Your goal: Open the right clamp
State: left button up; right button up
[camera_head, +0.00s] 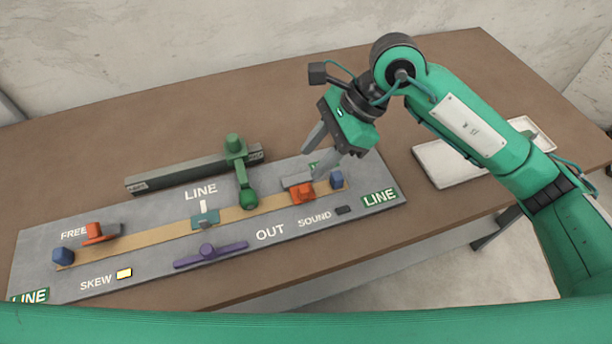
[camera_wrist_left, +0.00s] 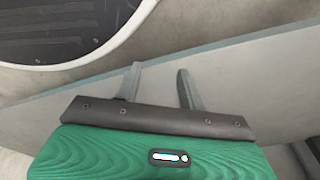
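The right clamp (camera_head: 302,192) is an orange block with a grey bar, at the right end of the tan strip on the grey board (camera_head: 150,272). My right gripper (camera_head: 312,164) is above and close to the clamp. Its two grey fingers are apart with nothing seen between them. One finger ends just above the grey bar; I cannot tell whether it touches. The left clamp (camera_head: 95,233), orange with a grey bar, is at the strip's far left. My left gripper (camera_wrist_left: 160,70) shows only in the left wrist view, fingers apart and empty, away from the board.
A green lever (camera_head: 242,172) stands by a long grey bar (camera_head: 170,176) behind the strip. A purple handle (camera_head: 208,254), a teal slider (camera_head: 205,220) and two blue blocks (camera_head: 336,179) are on the board. A white tray (camera_head: 440,168) is at right. The table behind is clear.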

aim_at(306, 188)
jog(key=w+d+t+h, duration=0.1)
jog(key=w+d+h, duration=0.1)
jog(key=w+d, duration=0.1)
jog(key=x, duration=0.4)
jog(key=p+x, duration=0.1)
jog(key=x, duration=0.9)
jog(key=shift+s+d+f, duration=0.15)
jog(key=shift+s+d, duration=0.05)
jog(key=shift+d, duration=0.1)
pick_arm(q)
jog(key=s+f, duration=0.1)
jog(key=s+a+f, duration=0.1)
jog(key=s+f, duration=0.1)
jog(key=f, duration=0.1)
jog(key=shift+s+a+f, duration=0.1)
jog(key=shift+s+a, duration=0.15)
jog(key=shift+s, duration=0.1)
pick_arm(e)
grip_shut()
